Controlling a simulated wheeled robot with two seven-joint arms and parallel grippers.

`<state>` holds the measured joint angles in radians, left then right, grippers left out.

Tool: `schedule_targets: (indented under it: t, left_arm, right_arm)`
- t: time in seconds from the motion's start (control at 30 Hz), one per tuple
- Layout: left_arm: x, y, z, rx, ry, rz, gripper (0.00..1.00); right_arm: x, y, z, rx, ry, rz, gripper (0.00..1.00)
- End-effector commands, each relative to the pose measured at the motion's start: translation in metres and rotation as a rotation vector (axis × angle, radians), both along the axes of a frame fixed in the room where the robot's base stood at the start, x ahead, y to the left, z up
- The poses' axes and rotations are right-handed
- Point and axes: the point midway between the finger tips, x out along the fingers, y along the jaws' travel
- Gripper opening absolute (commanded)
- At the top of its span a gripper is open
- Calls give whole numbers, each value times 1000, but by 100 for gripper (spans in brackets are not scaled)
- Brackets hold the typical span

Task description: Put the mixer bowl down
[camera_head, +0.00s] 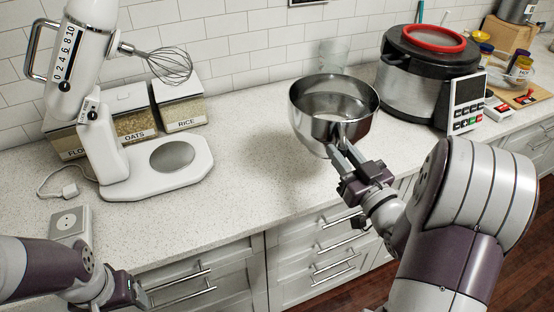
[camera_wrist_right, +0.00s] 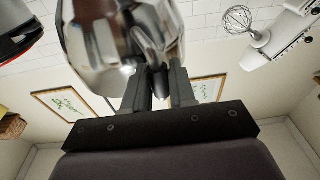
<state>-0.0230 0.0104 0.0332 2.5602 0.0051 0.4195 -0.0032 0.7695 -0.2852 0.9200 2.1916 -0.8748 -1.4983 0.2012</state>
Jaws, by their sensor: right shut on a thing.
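The shiny metal mixer bowl (camera_head: 312,128) is in the middle of the head view, over the counter, with its open top up. My right gripper (camera_head: 341,150) is shut on the bowl's near side. The bowl seems to be held above the counter; its underside is partly hidden by the gripper. In the right wrist view the bowl (camera_wrist_right: 105,50) fills the upper middle, between and beyond the fingers (camera_wrist_right: 160,85). My left gripper (camera_head: 135,291) is low at the left, in front of the drawers, away from the bowl; its fingers are too unclear to read.
The white stand mixer (camera_head: 110,160) with a whisk (camera_head: 170,64) stands at the left, before labelled oats and rice bins (camera_head: 180,102). A cooker (camera_head: 415,90) with a red ring and a scale (camera_head: 467,102) stand at the right. The counter (camera_head: 245,165) between is clear.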

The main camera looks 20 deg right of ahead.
Motion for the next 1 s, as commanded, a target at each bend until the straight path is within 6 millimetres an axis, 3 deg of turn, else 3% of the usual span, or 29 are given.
schedule_targets:
  t: [0.2,0.4,0.53,0.73,0.97,1.0]
  left_arm:
    - [0,0,-1,0,0,0,73]
    - [0,0,-1,0,0,0,73]
    - [0,0,-2,0,0,0,73]
    - [0,0,-3,0,0,0,73]
    - [0,0,-3,0,0,0,73]
    - [0,0,-3,0,0,0,73]
  right_arm:
    - [52,33,-34,7,-4,14,0]
    - [87,51,-57,5,-8,8,0]
    - [94,54,-67,4,-6,5,0]
    - [94,54,-99,4,-5,4,0]
    - [93,54,-102,5,-4,4,0]
    - [92,54,-105,6,3,4,35]
